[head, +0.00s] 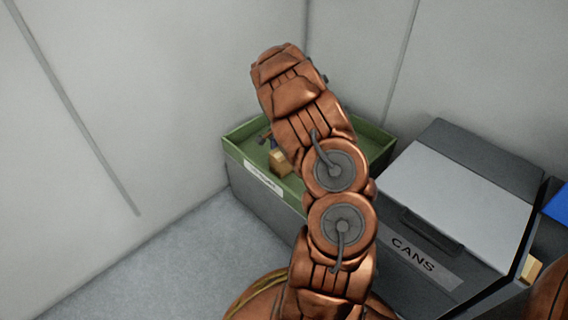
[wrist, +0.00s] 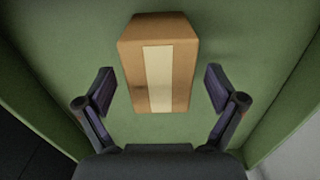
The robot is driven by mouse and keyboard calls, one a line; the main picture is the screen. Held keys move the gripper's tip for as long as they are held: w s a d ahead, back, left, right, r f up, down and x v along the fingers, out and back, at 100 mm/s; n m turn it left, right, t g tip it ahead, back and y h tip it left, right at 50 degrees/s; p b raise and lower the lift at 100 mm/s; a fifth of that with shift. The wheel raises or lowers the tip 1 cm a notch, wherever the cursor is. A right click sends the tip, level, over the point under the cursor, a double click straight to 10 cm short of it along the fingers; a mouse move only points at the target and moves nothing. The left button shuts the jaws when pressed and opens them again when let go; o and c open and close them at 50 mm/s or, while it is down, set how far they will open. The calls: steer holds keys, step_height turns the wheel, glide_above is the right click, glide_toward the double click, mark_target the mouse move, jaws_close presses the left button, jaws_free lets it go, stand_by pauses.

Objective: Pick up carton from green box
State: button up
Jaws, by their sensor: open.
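The carton (wrist: 159,62) is a small brown cardboard box with a pale tape strip down its middle. In the wrist view it sits inside the green box (wrist: 55,60), ahead of my gripper (wrist: 159,92). The two fingers are open, with the carton's near end between or just beyond their tips; I cannot tell the depth. No finger visibly touches it. In the head view a small part of the carton (head: 281,161) shows inside the green box (head: 236,152), left of my arm. My arm hides much of the box there, and my gripper is largely hidden.
A dark bin (head: 480,150) with a grey lid, labelled CANS, stands right of the green box. Pale walls (head: 160,80) rise close behind and to the left. The grey floor (head: 170,262) at lower left is clear.

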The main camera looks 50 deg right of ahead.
step_height(320, 180, down, 3)
steer(key=shift+r+b, duration=0.1)
steer(key=shift+b, duration=0.2)
steer(key=shift+r, duration=0.1)
steer(key=c, duration=1.1)
